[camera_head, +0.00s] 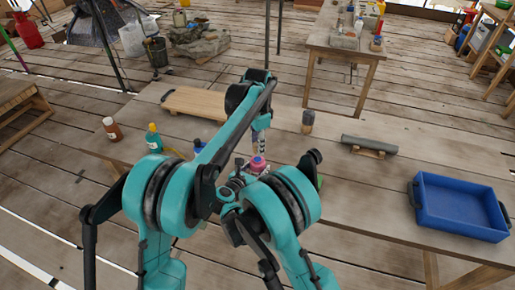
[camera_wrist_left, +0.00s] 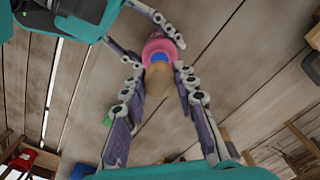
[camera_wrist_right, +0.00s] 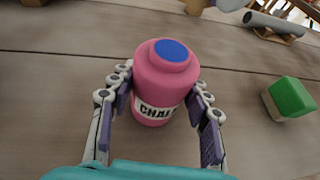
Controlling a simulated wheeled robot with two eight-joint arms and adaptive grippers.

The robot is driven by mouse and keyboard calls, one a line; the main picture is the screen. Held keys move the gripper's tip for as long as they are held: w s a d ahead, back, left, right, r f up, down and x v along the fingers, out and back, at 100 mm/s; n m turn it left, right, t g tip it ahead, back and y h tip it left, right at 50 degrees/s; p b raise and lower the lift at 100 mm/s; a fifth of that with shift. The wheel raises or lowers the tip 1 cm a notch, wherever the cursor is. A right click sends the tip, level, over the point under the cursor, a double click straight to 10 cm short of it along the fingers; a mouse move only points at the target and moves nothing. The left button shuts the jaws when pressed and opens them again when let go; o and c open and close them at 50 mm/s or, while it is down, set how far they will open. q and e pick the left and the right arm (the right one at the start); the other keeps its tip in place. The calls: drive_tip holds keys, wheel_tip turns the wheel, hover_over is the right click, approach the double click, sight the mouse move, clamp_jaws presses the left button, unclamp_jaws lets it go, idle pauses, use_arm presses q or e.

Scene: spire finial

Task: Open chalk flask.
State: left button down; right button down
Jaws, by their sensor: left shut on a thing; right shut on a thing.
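The chalk flask (camera_wrist_right: 160,85) is pink with a white label reading "CHAL…" and a round blue area on top. It stands on the table between the fingers of my right gripper (camera_wrist_right: 160,88), which is shut on it. The flask also shows in the head view (camera_head: 258,165), partly hidden by my arms, and in the left wrist view (camera_wrist_left: 160,45). My left gripper (camera_wrist_left: 158,76) points down over the flask and is shut on a tan stopper (camera_wrist_left: 160,78). In the right wrist view nothing sits on the flask's blue top, so the stopper appears apart from it.
A green block (camera_wrist_right: 290,97) lies right of the flask. A dark-topped block (camera_head: 308,121), a grey cylinder on a cradle (camera_head: 370,145) and a blue tray (camera_head: 460,205) stand farther right. A brown bottle (camera_head: 112,129), a teal bottle (camera_head: 153,139) and a wooden board (camera_head: 205,105) are left.

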use_arm(q)
drive_tip(key=shift+r, duration=1.15)
use_arm(e)
drive_tip(key=c, duration=0.6)
unclamp_jaws()
drive_tip(key=shift+c, duration=0.2)
